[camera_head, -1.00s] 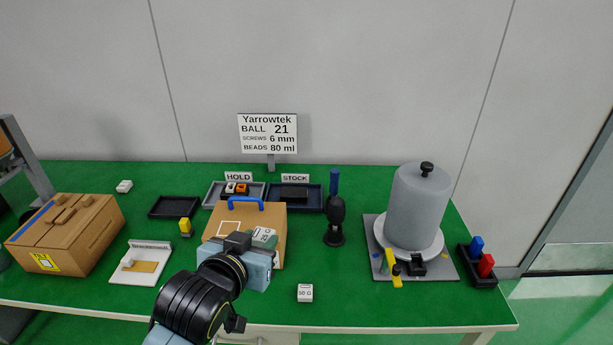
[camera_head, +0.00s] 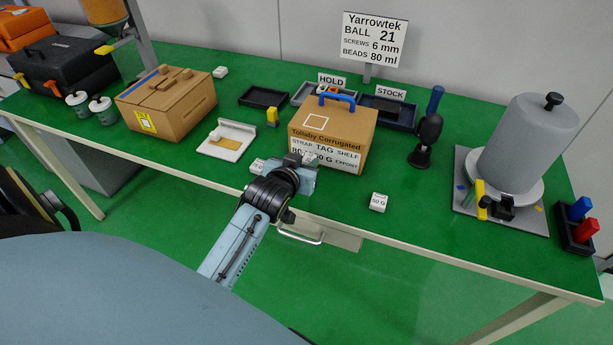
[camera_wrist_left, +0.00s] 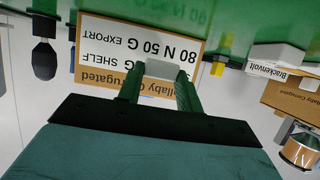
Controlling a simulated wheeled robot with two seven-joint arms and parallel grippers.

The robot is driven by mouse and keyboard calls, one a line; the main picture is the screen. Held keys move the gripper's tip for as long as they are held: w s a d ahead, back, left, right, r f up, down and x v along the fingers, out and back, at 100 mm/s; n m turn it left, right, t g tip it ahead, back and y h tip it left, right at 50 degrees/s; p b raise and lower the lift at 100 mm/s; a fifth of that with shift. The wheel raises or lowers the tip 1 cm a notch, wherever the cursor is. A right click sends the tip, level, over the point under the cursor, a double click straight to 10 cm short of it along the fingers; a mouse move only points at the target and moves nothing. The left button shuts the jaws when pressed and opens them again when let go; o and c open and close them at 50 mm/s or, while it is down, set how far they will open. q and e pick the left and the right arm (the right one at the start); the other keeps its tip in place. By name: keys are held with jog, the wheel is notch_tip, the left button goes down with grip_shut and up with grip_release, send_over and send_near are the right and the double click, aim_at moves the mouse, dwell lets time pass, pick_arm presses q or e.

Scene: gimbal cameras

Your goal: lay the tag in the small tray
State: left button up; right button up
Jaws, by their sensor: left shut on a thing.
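My left gripper (camera_head: 306,160) is in front of the cardboard carton's printed face, near the front of the table. In the left wrist view its two green fingers (camera_wrist_left: 160,85) are shut on a small pale grey piece (camera_wrist_left: 161,69), apparently the tag; any writing on it cannot be read there. A small empty black tray (camera_head: 285,99) lies on the table behind and left of the carton, well away from the gripper. My right gripper is not in view.
The carton (camera_head: 353,126) with a blue handle stands between gripper and trays. The HOLD tray (camera_head: 299,99) has small parts; the STOCK tray (camera_head: 409,123) is beside it. A yellow piece (camera_head: 272,117), a white stand (camera_head: 240,128) and a 50 G block (camera_head: 378,202) stand nearby.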

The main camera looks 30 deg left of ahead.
pick_arm(q)
jog(key=shift+f, duration=0.65)
notch_tip(320, 180, down, 3)
jog(key=shift+f+b, duration=0.1)
jog(key=shift+b, duration=0.5)
jog(key=o, duration=0.9)
jog(key=shift+o, duration=0.3)
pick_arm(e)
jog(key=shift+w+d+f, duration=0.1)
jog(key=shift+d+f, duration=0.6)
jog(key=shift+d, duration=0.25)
